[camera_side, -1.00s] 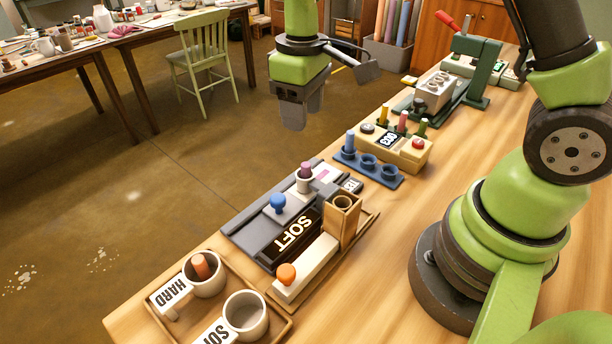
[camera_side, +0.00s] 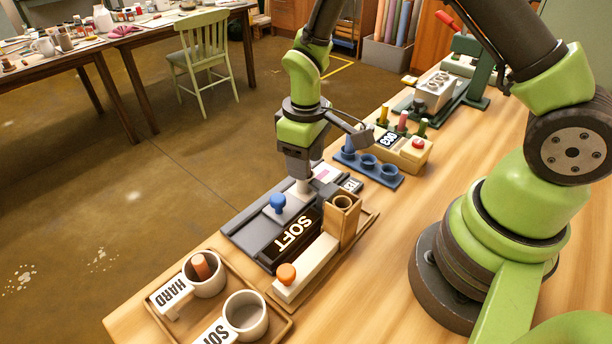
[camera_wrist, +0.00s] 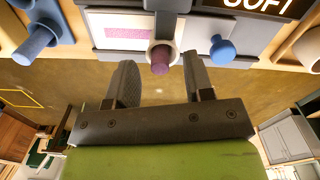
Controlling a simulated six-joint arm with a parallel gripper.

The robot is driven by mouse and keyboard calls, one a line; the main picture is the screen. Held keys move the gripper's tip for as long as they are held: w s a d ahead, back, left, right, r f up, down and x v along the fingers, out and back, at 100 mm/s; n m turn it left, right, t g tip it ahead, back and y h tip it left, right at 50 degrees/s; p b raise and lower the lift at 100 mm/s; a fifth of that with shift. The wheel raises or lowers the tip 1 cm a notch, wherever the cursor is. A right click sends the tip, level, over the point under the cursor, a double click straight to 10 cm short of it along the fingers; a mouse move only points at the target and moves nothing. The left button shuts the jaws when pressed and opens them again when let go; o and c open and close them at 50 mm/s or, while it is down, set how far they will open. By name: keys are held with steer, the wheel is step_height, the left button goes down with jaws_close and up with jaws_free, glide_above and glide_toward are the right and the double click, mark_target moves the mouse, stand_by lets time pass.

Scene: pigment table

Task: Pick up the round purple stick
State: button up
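The round purple stick (camera_wrist: 160,66) stands in a pale round holder (camera_wrist: 162,46) on the dark grey device with the SOFT display. In the side view my gripper hides the stick, and only part of the holder (camera_side: 302,187) shows below the gripper (camera_side: 300,172). In the wrist view my gripper (camera_wrist: 160,80) is open, with one finger on each side of the stick's end. Gaps show between the stick and both fingers. I cannot tell exactly how deep the fingertips reach along the stick.
A blue knob (camera_side: 278,203) stands close by on the device. A wooden block with a round hole (camera_side: 343,204) stands to the right. A blue rack (camera_side: 370,167) with a blue stick lies behind. HARD (camera_side: 203,284) and SOFT (camera_side: 246,312) cups are in front.

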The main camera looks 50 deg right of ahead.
jaws_close()
step_height(320, 180, up, 18)
steer(key=s+d+f+m, duration=0.2)
steer(key=s+f+m, duration=0.1)
steer(key=f, duration=0.4)
stand_by(0.5)
